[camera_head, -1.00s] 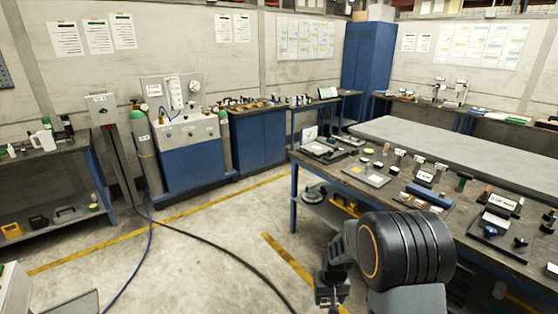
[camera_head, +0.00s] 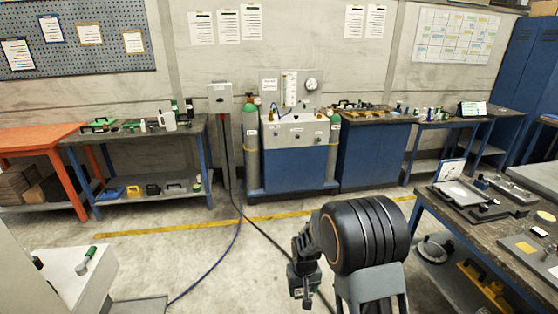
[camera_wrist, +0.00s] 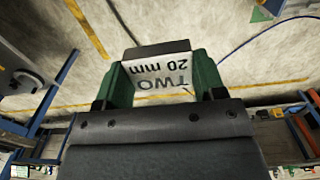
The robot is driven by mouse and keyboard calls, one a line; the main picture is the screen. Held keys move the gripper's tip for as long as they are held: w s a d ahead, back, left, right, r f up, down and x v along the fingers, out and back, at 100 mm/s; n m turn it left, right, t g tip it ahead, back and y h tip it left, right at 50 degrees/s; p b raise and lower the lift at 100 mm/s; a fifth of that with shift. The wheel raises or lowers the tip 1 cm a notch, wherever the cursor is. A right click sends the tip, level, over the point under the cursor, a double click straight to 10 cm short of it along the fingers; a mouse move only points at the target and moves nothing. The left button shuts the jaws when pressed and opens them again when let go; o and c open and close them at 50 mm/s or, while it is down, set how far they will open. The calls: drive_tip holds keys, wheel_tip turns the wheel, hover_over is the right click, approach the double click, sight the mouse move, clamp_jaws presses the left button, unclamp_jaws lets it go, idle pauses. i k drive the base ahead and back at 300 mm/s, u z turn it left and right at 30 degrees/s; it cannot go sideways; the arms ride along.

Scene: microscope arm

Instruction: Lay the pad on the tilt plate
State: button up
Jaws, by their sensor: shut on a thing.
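My gripper (camera_wrist: 162,72) is shut on a white-faced piece (camera_wrist: 158,82) with a dark edge, marked "TWO 20 mm". The label reads upside down in the wrist view, and the piece sits between the green fingers. I cannot tell for sure that it is the pad. In the head view my gripper (camera_head: 302,282) hangs low over open floor, left of the right-hand workbench, and the held piece cannot be made out.
The right-hand workbench (camera_head: 465,232) carries an open case (camera_head: 450,172) and several small items. A blue gas cabinet (camera_head: 292,160) with cylinders stands at the back wall. A white-topped stand (camera_head: 72,280) is at lower left. Hoses (camera_head: 236,240) cross the otherwise clear floor.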

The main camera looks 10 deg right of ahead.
sight(466, 190)
drive_tip(key=i, duration=1.6)
drive_tip(key=z, duration=1.2)
drive_tip(key=i, duration=0.9)
drive_tip(key=z, duration=1)
